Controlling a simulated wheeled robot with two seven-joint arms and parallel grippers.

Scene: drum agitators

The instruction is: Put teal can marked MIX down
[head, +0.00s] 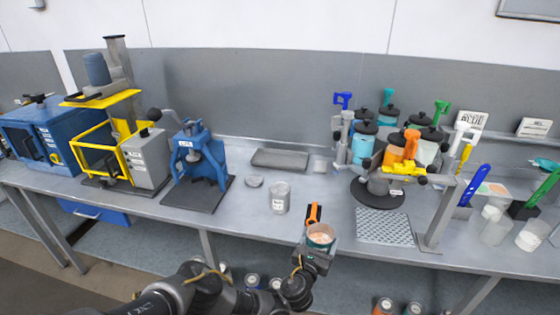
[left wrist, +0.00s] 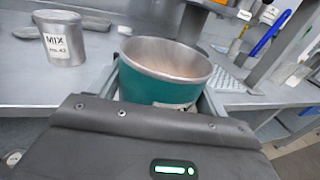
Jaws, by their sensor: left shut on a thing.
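My left gripper (head: 317,252) is shut on a teal can (head: 321,238), held upright at the front edge of the bench. In the left wrist view the can (left wrist: 160,88) sits between the two fingers, its open top showing a pinkish-brown inside. A white label on its side is mostly hidden by my gripper, so its marking cannot be read. A grey can (head: 280,197) stands on the bench to the left; in the left wrist view it (left wrist: 58,40) is labelled MIX. My right gripper is not in view.
The bench (head: 250,215) has bare room around the grey can. A shallow grey tray (head: 281,159) lies behind it. A blue press (head: 198,155) stands left. A dispensing stand with a round base (head: 377,196) and a perforated plate (head: 384,228) are right.

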